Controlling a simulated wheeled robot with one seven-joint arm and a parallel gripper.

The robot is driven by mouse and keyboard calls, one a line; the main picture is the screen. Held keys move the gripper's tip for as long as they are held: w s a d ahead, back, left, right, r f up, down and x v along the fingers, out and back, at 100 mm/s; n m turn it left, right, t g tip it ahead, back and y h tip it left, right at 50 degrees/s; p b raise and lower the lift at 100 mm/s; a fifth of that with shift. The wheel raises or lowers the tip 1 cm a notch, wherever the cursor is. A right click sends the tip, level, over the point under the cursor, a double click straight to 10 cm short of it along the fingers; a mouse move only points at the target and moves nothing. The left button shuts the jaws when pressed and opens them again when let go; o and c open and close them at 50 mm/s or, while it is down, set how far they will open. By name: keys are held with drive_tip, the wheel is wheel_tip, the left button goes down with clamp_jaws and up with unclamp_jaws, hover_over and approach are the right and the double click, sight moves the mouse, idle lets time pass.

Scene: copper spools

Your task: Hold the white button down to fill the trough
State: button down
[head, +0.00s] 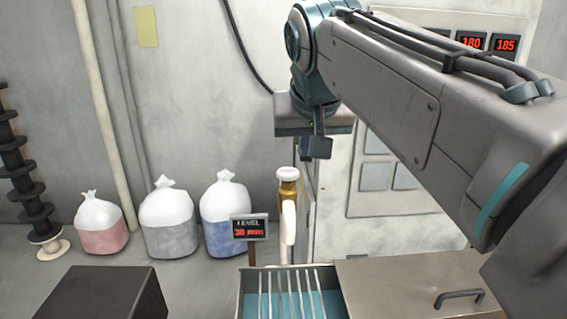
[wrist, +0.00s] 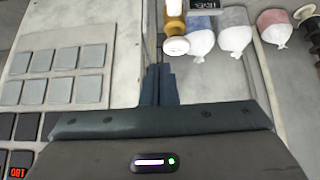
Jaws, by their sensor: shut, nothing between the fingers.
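The white button (head: 288,173) is a round cap on top of a brass post (head: 289,190) behind the trough. The button also shows in the wrist view (wrist: 176,46), just beyond my fingertips. My gripper (head: 318,148) is shut and empty, pointing down. In the head view it appears above and to the right of the button, apart from it. The trough (head: 240,303) at the bottom has pale bars across it and blue liquid inside. A white spout (head: 288,222) stands at its back. A level display (head: 249,227) shows red digits that look like 30 mm.
A metal lid with a handle (head: 405,285) covers the right side. Tied bags of red (head: 100,225), grey (head: 168,220) and blue material stand by the wall. A dark box (head: 105,295) is at front left. A panel (head: 400,170) is close to the gripper's right.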

wheel_tip(320, 180, up, 6)
drive_tip(key=w+a, duration=0.1)
drive_tip(key=a, duration=0.1)
drive_tip(key=shift+w+a+f+t, duration=0.2)
drive_tip(key=shift+w+f+t, duration=0.05)
drive_tip(key=shift+w+t, duration=0.15)
drive_tip(key=p, duration=0.1)
hover_over(287, 168)
drive_tip(key=s, duration=0.2)
wheel_tip(287, 168, down, 8)
drive_tip(key=shift+s+d+r, duration=0.1)
drive_tip(key=shift+r, duration=0.1)
wheel_tip(287, 168, down, 3)
drive_tip(key=shift+s, duration=0.1)
drive_tip(key=shift+f, duration=0.6)
